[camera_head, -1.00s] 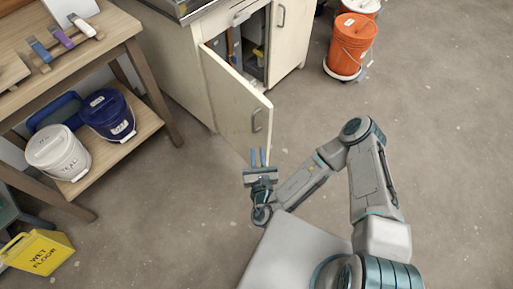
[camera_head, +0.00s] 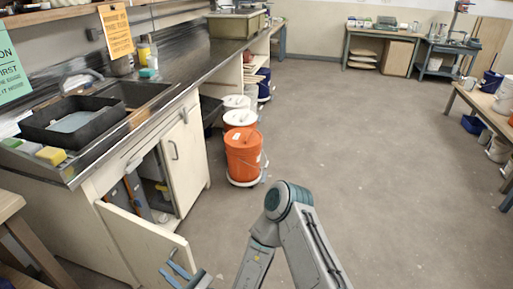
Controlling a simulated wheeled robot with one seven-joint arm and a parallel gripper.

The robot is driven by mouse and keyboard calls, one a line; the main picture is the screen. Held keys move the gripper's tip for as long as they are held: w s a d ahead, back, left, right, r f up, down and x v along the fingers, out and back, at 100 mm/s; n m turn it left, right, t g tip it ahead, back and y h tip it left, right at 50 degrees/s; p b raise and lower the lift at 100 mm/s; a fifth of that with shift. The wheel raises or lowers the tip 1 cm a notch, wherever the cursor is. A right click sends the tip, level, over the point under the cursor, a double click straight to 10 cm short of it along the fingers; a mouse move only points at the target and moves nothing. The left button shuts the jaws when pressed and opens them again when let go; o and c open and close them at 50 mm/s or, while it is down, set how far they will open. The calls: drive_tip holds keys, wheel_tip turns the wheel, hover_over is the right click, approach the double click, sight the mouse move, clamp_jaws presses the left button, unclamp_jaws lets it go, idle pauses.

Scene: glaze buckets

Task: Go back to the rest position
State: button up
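My gripper (camera_head: 176,274) shows at the bottom edge of the head view, with its two blue fingers apart and nothing seen between them. It is just in front of the open cabinet door (camera_head: 146,243), near the door's lower right corner; I cannot tell whether they touch. My arm (camera_head: 290,235) is bent, with its elbow raised to the right of the gripper. The gripper's base and the rest of the arm are cut off by the frame's lower edge.
The sink counter (camera_head: 150,115) runs along the left, above the open cabinet. An orange bucket (camera_head: 244,158) stands on a wheeled base, with more buckets behind it. A wooden table edge (camera_head: 12,206) is at lower left. The floor (camera_head: 370,150) is clear in the middle and right.

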drive_tip(key=s+d+r+n+g+y, duration=0.2)
drive_tip(key=s+r+n+g+y, duration=0.15)
drive_tip(key=r+n+g, duration=0.9)
drive_tip(key=s+d+r+n+g+h, duration=0.1)
drive_tip(key=s+d+n+g+h, duration=0.5)
drive_tip(key=n+g+h, duration=0.25)
drive_tip(key=w+d+r+t+h, duration=0.1)
drive_tip(key=d+r+t+h, duration=0.2)
drive_tip(key=d, duration=0.7)
drive_tip(key=w+d+r+n+t+h, duration=0.1)
drive_tip(key=d+t+h, duration=0.4)
drive_tip(key=d, duration=0.5)
drive_tip(key=d+r+n+t+h+p, duration=0.1)
drive_tip(key=d+r+t+h, duration=0.3)
drive_tip(key=d, duration=0.6)
drive_tip(key=shift+w+d+r+t+h, duration=0.2)
drive_tip(key=shift+w+r+t+h, duration=0.15)
drive_tip(key=shift+h, duration=0.85)
drive_tip(key=shift+a, duration=0.1)
